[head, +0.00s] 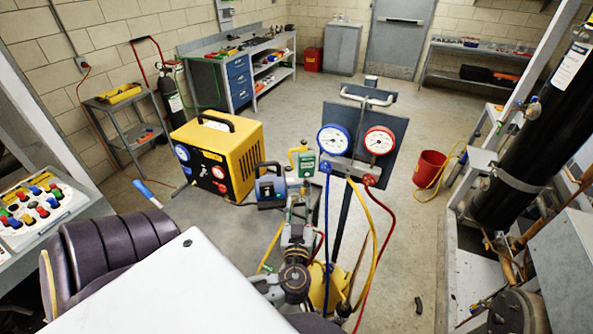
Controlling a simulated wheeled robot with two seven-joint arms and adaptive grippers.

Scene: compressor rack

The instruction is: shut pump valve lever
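A small blue and dark grey pump (270,188) with a black handle stands just right of the yellow machine. I cannot make out a valve lever on it for certain. A blue-gripped bar with a pale shaft (147,191) slants at the left, in front of the yellow machine; I cannot tell what it belongs to. My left gripper (299,203) is at the middle, beside the pump's right side and below a green device (306,163). Its fingers are small and overlap the clutter, so neither their opening nor any contact shows. My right gripper is not visible.
A yellow machine (219,154) stands behind left. A gauge manifold with a blue-rimmed gauge (333,139) and a red-rimmed gauge (379,140) hangs right of my gripper, its hoses trailing down beside my arm. Black cylinder (518,130) at right. Floor around the red bucket (429,168) is mostly clear.

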